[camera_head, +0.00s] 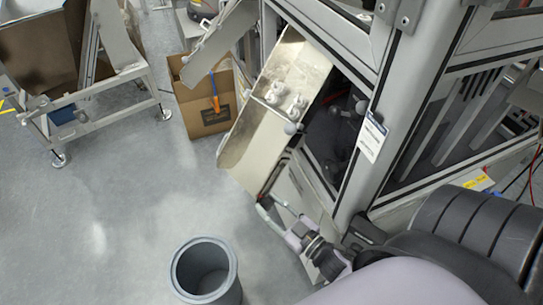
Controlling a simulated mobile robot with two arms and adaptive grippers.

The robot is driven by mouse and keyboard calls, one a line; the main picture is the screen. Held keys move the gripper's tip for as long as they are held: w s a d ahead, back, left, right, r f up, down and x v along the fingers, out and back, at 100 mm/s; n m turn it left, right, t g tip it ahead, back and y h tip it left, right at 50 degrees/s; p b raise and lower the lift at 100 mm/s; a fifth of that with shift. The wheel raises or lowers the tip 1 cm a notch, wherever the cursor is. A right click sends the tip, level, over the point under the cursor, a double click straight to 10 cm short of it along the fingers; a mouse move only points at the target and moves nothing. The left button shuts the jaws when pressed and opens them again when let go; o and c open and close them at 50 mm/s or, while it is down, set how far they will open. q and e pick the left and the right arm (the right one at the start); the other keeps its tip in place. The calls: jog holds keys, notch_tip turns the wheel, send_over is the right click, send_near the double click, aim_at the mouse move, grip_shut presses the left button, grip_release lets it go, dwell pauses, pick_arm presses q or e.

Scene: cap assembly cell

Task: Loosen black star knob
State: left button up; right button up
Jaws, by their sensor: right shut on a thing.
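My right gripper (270,204) reaches in from the lower right to the lower end of the metal chute on the machine frame. Its fingers are shut on a small dark piece, the black star knob (265,199), at the chute's lower edge. The knob is small and partly hidden by the fingers, so its star shape and how far it is turned cannot be told. My left gripper is not in view.
The metal chute (243,144) holds several white caps (290,103). A grey bin (205,268) stands on the floor below. A cardboard box (203,118) stands behind the chute. The machine frame (405,95) closes off the right.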

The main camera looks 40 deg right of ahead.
jog(key=n, duration=0.5)
dwell(0.8)
jog(key=o, duration=1.2)
jog(key=shift+s, duration=0.1)
jog(key=s, duration=0.4)
jog(key=s+d, duration=0.1)
jog(key=s, duration=0.6)
jog(key=shift+s+d, duration=0.3)
jog(key=shift+s, duration=0.05)
jog(key=shift+f, duration=0.15)
